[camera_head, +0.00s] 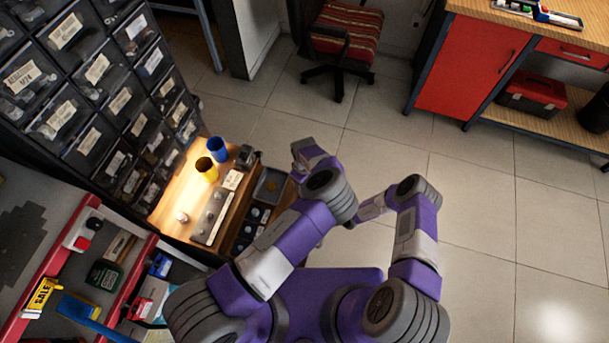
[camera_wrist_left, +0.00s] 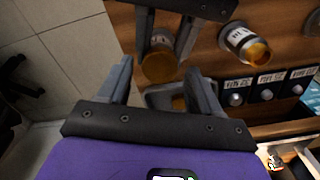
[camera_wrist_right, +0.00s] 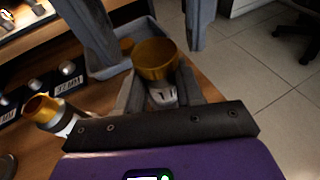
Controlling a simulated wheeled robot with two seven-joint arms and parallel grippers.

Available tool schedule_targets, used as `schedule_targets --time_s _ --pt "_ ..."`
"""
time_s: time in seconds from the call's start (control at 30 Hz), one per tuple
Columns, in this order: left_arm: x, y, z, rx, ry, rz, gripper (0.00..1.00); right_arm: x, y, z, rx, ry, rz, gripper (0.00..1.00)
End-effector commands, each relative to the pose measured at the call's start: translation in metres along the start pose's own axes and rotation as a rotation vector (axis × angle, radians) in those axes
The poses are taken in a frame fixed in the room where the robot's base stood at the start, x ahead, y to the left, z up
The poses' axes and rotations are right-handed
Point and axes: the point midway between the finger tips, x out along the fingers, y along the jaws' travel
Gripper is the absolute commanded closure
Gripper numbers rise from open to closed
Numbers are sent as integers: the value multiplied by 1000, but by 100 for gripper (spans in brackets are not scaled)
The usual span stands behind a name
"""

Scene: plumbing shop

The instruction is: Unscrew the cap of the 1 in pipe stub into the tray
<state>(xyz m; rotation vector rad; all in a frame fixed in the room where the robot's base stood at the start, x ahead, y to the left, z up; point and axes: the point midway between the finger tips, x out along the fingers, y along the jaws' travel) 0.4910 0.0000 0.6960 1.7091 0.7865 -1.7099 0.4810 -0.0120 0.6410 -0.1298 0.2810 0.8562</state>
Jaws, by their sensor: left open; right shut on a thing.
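My right gripper (camera_wrist_right: 160,100) is shut on a grey pipe stub (camera_wrist_right: 163,97) with a brass-coloured cap (camera_wrist_right: 157,58) on its end. The cap also shows in the left wrist view (camera_wrist_left: 158,66). My left gripper (camera_wrist_left: 162,78) is open, its fingers apart near the capped end, apparently not touching it. The tray also shows in the head view (camera_head: 262,195). The held stub's size label cannot be read. In the head view my forearms hide the stub.
Another labelled stub (camera_wrist_left: 241,38) with a brass-coloured end stands beside the held one. A row of labelled sockets (camera_wrist_left: 267,94) lines the wooden bench. Blue (camera_head: 218,150) and yellow (camera_head: 206,168) cups stand farther back, below the drawer rack (camera_head: 100,85). Open floor lies to the right.

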Motion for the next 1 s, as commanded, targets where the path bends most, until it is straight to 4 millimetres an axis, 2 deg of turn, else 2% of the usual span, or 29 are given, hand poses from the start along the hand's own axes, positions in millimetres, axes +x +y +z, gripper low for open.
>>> schedule_targets --time_s 0.13,0.4,0.77,0.8,0.93,1.0 --pt "8 0 0 0 0 0 36 0 0 0 -1 1 -1 100" --pt "9 0 0 -1 0 1 38 0 0 0 -1 1 -1 100" --pt "9 0 0 -2 0 1 92 0 0 0 -1 0 -1 100" --pt "9 0 0 -2 0 1 50 0 0 0 0 0 -1 100" --pt "9 0 0 -2 0 1 30 0 0 0 0 0 -1 100" --pt "9 0 0 -2 0 1 30 0 0 0 0 0 -1 100"
